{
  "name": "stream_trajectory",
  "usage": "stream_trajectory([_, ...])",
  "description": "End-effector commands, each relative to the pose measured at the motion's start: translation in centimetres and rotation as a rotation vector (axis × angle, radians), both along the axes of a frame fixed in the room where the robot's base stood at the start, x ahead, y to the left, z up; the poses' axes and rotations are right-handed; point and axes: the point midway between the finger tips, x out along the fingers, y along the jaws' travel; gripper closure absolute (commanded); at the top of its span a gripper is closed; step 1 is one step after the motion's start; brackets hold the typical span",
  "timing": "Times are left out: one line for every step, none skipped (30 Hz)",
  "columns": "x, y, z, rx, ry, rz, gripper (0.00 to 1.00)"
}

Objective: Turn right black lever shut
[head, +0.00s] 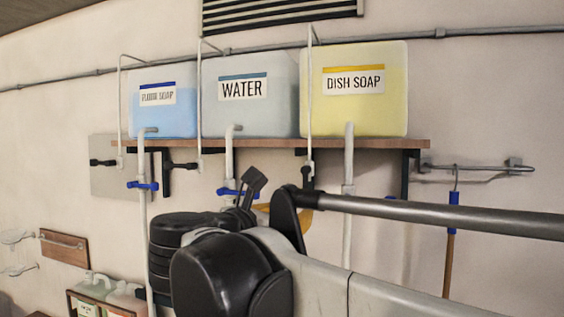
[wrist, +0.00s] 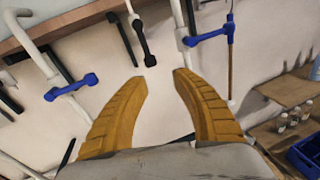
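The right black lever (wrist: 143,38) hangs from the thin white pipe under the shelf in the wrist view. It points down, roughly in line with that pipe, and its lower end lies just beyond my fingertips. In the head view the lever (head: 308,172) is a small dark piece below the dish soap drum (head: 354,105), partly hidden by my arm. My gripper (wrist: 158,80) is open and empty, with its two yellow fingers apart. The lever appears ahead of the gap between them; contact is not visible.
Blue levers sit on the thicker pipes either side, one left (wrist: 70,88) and one right (wrist: 205,36). The wooden shelf (head: 270,144) runs above. A blue-handled tool (head: 453,215) hangs at right. Bottles (wrist: 283,122) and a blue crate (wrist: 307,152) stand lower right.

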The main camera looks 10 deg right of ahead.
Motion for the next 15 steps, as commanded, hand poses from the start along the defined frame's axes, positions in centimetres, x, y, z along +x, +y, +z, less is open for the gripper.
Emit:
stream_trajectory([0.3, 0.8, 2.4, -0.048, 0.003, 0.009, 0.67])
stream_trajectory([0.3, 1.1, 3.2, -0.073, 0.006, 0.011, 0.67])
stream_trajectory([0.4, 1.5, 3.9, -0.1, 0.007, 0.013, 0.67])
stream_trajectory([0.5, 1.6, 4.3, -0.113, 0.009, 0.014, 0.67])
stream_trajectory([0.6, 1.7, 4.5, -0.124, 0.009, 0.014, 0.67])
stream_trajectory([0.8, 1.6, 4.7, -0.132, 0.01, 0.014, 0.67])
stream_trajectory([1.0, 1.5, 4.7, -0.135, 0.01, 0.014, 0.67])
stream_trajectory([1.2, 1.2, 4.7, -0.137, 0.01, 0.013, 0.67])
stream_trajectory([1.6, 0.9, 4.6, -0.136, 0.011, 0.011, 0.67])
stream_trajectory([1.9, 0.5, 4.6, -0.136, 0.011, 0.011, 0.67])
stream_trajectory([2.4, 0.1, 4.6, -0.135, 0.01, 0.01, 0.67])
stream_trajectory([2.9, -0.4, 4.7, -0.135, 0.011, 0.01, 0.67])
stream_trajectory([3.4, -0.8, 4.7, -0.134, 0.01, 0.01, 0.67])
stream_trajectory([3.9, -1.3, 4.7, -0.134, 0.01, 0.009, 0.67])
stream_trajectory([4.5, -1.9, 4.7, -0.134, 0.01, 0.01, 0.67])
